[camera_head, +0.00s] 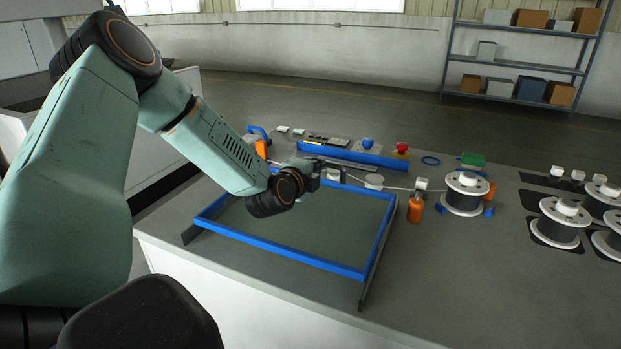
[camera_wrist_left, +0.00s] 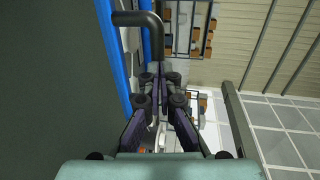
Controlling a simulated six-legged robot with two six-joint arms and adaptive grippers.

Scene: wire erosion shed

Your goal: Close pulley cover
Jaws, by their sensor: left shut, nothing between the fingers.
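The pulley cover (camera_head: 280,262) is a blue rectangular frame around a dark pane, on the near part of the grey bench. I cannot tell its exact tilt. In the left wrist view, its dark pane (camera_wrist_left: 50,80) fills the left side, with a blue edge (camera_wrist_left: 116,50) and a black bent handle (camera_wrist_left: 142,19). My left gripper (camera_head: 332,170) is at the cover's far edge; its wrist hides part of the pane. In the left wrist view, the gripper's fingers (camera_wrist_left: 159,76) are shut and empty, just below the handle. My right gripper is out of view.
A long blue bar (camera_head: 352,155) lies behind the cover. A red button (camera_head: 402,148), an orange bottle (camera_head: 415,209) and a wire spool (camera_head: 464,194) stand to the right. More spools (camera_head: 560,224) sit on dark mats at far right. Bare bench lies at front right.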

